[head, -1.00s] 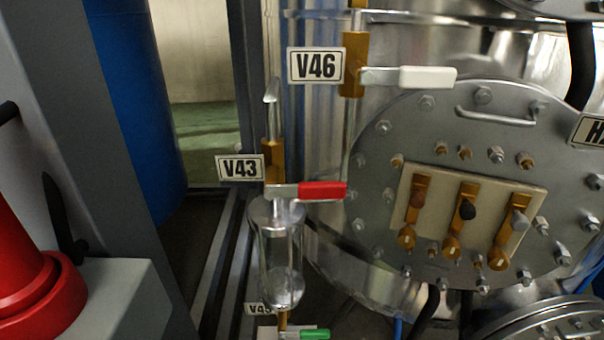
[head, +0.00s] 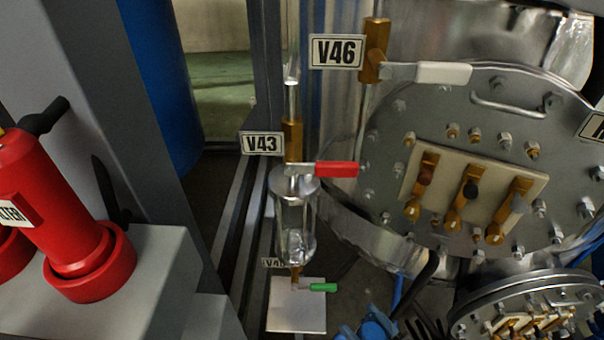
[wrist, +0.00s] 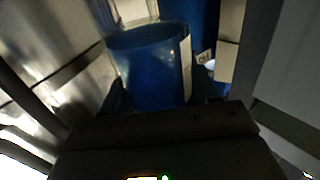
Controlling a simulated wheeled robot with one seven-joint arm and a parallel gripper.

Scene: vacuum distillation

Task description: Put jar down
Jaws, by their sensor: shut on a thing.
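A blue cylindrical jar (wrist: 150,68) with a pale strip down its right side fills the middle of the wrist view. Its rounded rim faces up in that picture. My gripper (wrist: 160,92) is shut on the jar, with one dark finger on each side of it. The dark gripper body hides the jar's lower part. What lies beneath the jar cannot be seen. I cannot make out the gripper or the jar with certainty in the head view.
In the head view, a glass vessel (head: 296,228) hangs below the red valve handle (head: 337,170), above a pale plate (head: 297,308). A red extinguisher-like cylinder (head: 70,215) stands on a grey block (head: 165,275) at left. A bolted round flange (head: 490,130) fills the right.

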